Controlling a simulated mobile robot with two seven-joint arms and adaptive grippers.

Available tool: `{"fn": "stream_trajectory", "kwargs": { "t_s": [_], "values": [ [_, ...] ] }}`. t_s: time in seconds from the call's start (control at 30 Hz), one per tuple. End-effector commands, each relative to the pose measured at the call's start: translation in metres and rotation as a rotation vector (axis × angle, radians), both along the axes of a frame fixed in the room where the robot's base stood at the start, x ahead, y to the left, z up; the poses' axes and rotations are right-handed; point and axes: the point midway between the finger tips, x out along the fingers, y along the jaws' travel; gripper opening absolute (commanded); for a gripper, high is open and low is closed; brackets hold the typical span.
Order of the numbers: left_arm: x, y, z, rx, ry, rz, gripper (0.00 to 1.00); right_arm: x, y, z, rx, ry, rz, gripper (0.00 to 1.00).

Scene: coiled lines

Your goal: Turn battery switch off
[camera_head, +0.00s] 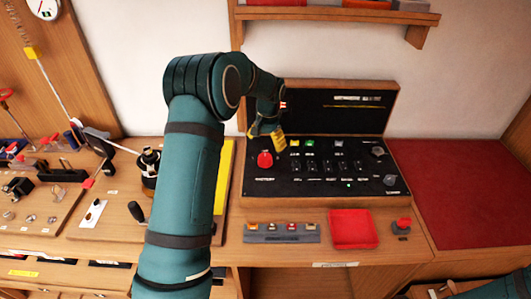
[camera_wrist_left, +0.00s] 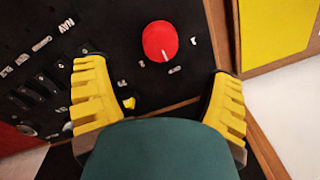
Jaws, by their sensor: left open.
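The battery switch is a round red knob (camera_head: 265,159) at the left of a black panel (camera_head: 330,183). It also shows in the left wrist view (camera_wrist_left: 160,41), with a white mark at its lower edge pointing toward a small label. My left gripper (camera_head: 270,134) is over the panel's left part, just behind the knob in the head view. Its yellow fingers (camera_wrist_left: 158,70) are open and spread wide to either side of the knob, apart from it, with nothing between them. My right gripper is not in view.
The panel's raised lid (camera_head: 340,108) stands behind it. Small rocker switches (camera_head: 311,165) and dark knobs lie to the right. A red tray (camera_head: 352,229), a grey strip of fuses (camera_head: 281,238) and a red-topped button (camera_head: 403,224) are in front. A red mat (camera_head: 440,190) is clear.

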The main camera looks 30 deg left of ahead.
Motion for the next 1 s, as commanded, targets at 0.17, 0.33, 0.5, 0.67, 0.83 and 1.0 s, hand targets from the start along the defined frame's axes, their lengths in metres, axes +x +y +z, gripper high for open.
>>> {"fn": "stream_trajectory", "kwargs": {
  "t_s": [0.17, 0.33, 0.5, 0.67, 0.83, 1.0],
  "values": [
    [0.0, -0.002, 0.028, 0.0, -0.001, -0.001, 0.82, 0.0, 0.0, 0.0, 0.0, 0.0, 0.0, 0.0],
    [0.0, -0.003, 0.04, -0.001, 0.0, -0.001, 0.82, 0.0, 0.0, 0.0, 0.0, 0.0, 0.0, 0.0],
    [0.0, -0.003, 0.041, -0.001, 0.001, -0.001, 0.82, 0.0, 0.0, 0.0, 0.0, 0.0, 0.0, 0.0],
    [0.0, -0.003, 0.041, -0.001, 0.001, -0.001, 0.82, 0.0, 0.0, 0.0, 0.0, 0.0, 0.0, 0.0],
    [0.0, -0.003, 0.041, -0.001, 0.001, 0.0, 0.82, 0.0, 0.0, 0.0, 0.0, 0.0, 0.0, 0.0],
    [-0.001, -0.003, 0.041, -0.001, 0.002, 0.0, 0.82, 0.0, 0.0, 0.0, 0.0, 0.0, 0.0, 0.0]
  ]
}}
